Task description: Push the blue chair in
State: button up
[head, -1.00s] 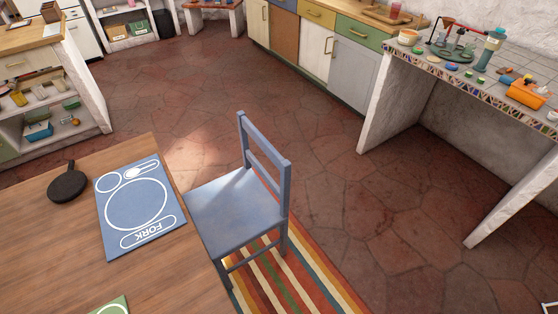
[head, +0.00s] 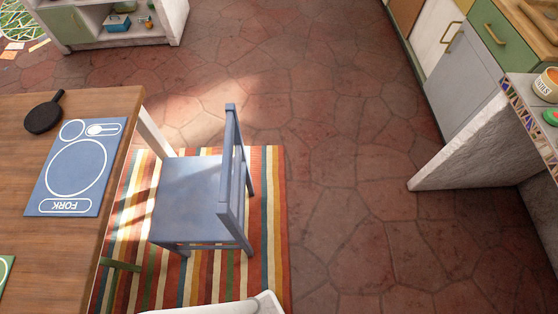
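The blue chair (head: 190,195) stands upright on a striped rug, just right of the wooden table (head: 80,240). Its backrest (head: 232,165) is on the right, away from the table, and its seat faces the table edge. A gap with rug showing lies between the seat and the table edge. My gripper is not in view. A white rounded part, which seems to be mine, shows at the bottom edge below the chair.
A blue placemat (head: 75,170) and a black pan (head: 44,116) lie on the table. The striped rug (head: 268,220) lies under the chair. Red stone floor (head: 340,190) is clear to the right. A white counter wall (head: 470,150) and cabinets stand further right.

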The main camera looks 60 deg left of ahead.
aim_at(199, 200)
jog(key=i+u, duration=0.2)
jog(key=i, duration=0.3)
jog(key=i+l+u, duration=0.15)
jog(key=i, duration=0.3)
jog(key=i+l+u, duration=0.2)
jog(key=i, duration=0.3)
jog(key=u, duration=1.1)
